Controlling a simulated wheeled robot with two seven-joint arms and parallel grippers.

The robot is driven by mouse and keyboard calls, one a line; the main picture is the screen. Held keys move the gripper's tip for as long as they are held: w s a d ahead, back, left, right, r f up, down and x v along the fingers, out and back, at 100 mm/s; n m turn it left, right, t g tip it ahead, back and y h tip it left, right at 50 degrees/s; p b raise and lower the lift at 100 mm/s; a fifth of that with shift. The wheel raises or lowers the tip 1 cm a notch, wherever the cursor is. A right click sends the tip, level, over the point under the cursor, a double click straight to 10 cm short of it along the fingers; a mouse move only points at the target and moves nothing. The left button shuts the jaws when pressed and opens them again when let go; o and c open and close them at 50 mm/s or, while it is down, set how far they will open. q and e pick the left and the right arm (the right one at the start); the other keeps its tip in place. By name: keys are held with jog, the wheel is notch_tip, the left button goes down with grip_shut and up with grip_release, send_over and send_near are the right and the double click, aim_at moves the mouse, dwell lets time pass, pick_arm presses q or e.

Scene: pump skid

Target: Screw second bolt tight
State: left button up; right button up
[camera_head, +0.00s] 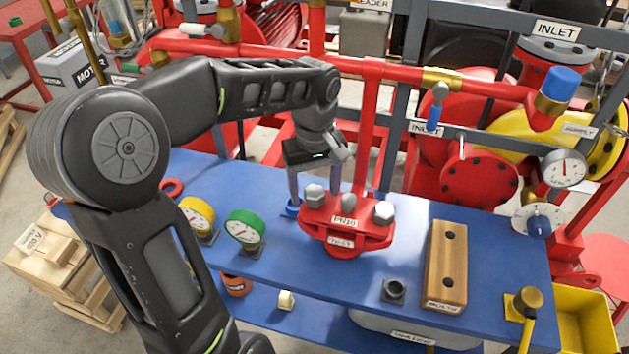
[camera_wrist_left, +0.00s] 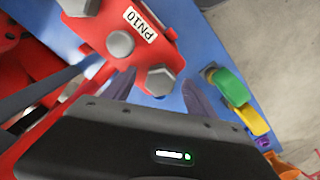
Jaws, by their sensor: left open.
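The red flange (camera_head: 340,238) labelled PN10 stands on the blue bench (camera_head: 290,268). Three grey hex-head bolts sit in its top: a left bolt (camera_head: 314,195), a middle bolt (camera_head: 348,201) and a right bolt (camera_head: 383,213). My left gripper (camera_head: 315,190) points down over the flange's left end, open. In the left wrist view its fingers (camera_wrist_left: 158,95) lie on either side of one hex bolt (camera_wrist_left: 160,80), apparently the left one. I cannot tell whether they touch it. The middle bolt (camera_wrist_left: 120,43) also shows there, outside the fingers. My right gripper is not in view.
A yellow gauge (camera_head: 198,215) and a green gauge (camera_head: 245,229) stand left of the flange. A wooden block (camera_head: 446,265) with two dark holes and a dark grey fitting (camera_head: 394,290) are to the right. A red vertical pipe (camera_head: 367,130) rises behind the flange.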

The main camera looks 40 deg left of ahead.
pick_arm(q)
jog(key=shift+c, duration=0.5)
grip_shut()
dwell(0.7)
